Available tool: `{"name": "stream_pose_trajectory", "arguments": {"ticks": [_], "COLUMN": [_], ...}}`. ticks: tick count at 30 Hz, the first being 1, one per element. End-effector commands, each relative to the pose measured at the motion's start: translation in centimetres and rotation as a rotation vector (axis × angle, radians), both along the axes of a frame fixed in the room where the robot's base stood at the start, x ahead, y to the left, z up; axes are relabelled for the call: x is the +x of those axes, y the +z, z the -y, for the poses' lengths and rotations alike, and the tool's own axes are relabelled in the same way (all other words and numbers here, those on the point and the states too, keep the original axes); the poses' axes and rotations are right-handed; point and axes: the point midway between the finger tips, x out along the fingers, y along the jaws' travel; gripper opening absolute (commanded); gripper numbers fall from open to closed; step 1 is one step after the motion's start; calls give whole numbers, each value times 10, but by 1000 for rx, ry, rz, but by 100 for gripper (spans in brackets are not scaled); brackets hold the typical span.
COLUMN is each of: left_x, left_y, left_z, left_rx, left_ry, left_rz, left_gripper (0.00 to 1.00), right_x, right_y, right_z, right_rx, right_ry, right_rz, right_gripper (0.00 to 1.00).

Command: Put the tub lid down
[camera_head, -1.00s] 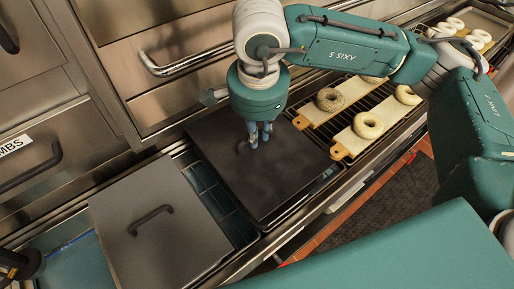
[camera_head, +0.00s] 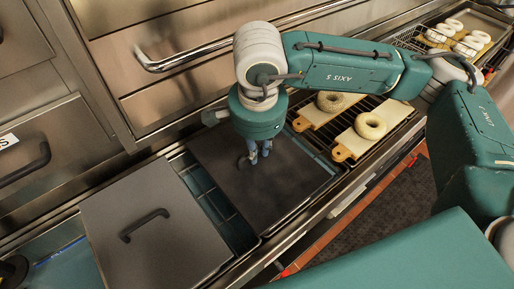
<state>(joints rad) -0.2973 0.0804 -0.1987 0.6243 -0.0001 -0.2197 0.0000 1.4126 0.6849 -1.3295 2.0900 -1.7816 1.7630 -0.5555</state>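The tub lid (camera_head: 290,190) is a flat dark square plate with a small arched handle (camera_head: 243,160). It lies nearly level over an open bay in the metal counter, with strips of the bay showing at its left and right edges. I cannot tell whether it rests on the rim or hangs just above it. My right gripper (camera_head: 260,154) points down at the handle, its narrow fingers closed around the handle's right part, which they hide. My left gripper is not in view.
A second, greyer lid (camera_head: 155,235) with a black handle lies to the left. Boards with bagels (camera_head: 370,125) stand on a wire rack to the right, and more bagels (camera_head: 465,40) are further back. Drawers with a bar handle (camera_head: 185,58) rise behind the counter.

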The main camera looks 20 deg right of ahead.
Motion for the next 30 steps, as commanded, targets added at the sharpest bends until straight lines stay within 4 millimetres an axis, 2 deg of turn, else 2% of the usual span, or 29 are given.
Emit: {"name": "stream_pose_trajectory", "arguments": {"ticks": [2, 11, 16, 24, 30], "left_x": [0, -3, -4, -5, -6], "left_y": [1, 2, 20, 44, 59], "left_z": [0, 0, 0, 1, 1], "left_rx": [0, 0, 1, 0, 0], "left_ry": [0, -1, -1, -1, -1], "left_rz": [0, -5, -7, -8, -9], "left_gripper": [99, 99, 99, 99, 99], "right_x": [0, 0, 0, -10, -16], "right_y": [1, 2, 15, 76, 111], "right_z": [0, 0, 0, -4, -5], "right_rx": [0, 0, 0, 1, 0], "right_ry": [0, 0, 0, 1, 0], "right_rz": [1, 0, 0, 4, 2], "right_gripper": [34, 34, 34, 34, 34]}}
